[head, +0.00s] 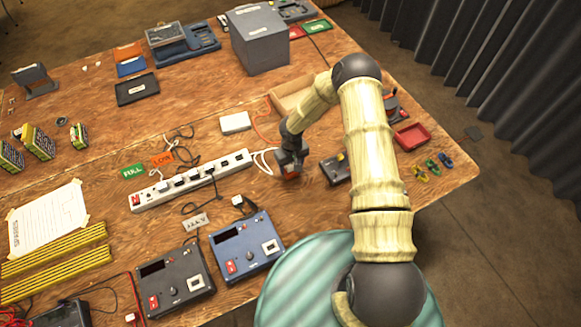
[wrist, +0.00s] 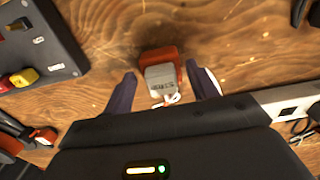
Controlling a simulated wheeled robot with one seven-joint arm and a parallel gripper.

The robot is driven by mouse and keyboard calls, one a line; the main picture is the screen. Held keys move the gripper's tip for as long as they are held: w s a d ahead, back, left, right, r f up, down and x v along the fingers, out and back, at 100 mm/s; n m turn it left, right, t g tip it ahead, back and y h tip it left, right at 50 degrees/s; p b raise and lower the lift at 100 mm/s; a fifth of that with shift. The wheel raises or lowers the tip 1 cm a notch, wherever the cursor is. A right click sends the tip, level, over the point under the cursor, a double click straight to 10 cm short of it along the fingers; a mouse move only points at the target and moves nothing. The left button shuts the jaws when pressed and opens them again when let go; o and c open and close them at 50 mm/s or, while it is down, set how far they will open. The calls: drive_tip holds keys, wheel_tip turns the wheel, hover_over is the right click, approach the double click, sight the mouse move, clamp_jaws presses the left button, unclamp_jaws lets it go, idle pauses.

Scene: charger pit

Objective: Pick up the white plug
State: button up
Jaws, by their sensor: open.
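In the wrist view a small pale grey-white plug (wrist: 159,78) with faint lettering lies on the wooden table, against an orange-red piece (wrist: 160,56). A bit of white cable shows at its near end. My gripper (wrist: 161,73) is open, with one dark finger on each side of the plug and a visible gap on both sides. In the head view my gripper (head: 291,164) is low over the table, right of the power strip. It hides most of the plug there; some orange-red shows under it.
The white power strip (head: 190,181) with several plugs and cables lies to the left. A dark box (head: 335,169) stands close right of my gripper. Blue (head: 246,246) and black (head: 175,284) power units stand in front. A wooden tray (head: 284,97) and white box (head: 235,122) are behind.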

sight(291, 166)
drive_tip(key=c, duration=1.1)
drive_tip(key=shift+r, duration=0.1)
wheel_tip(291, 166, up, 10)
drive_tip(key=b, duration=0.2)
drive_tip(key=shift+b, duration=0.3)
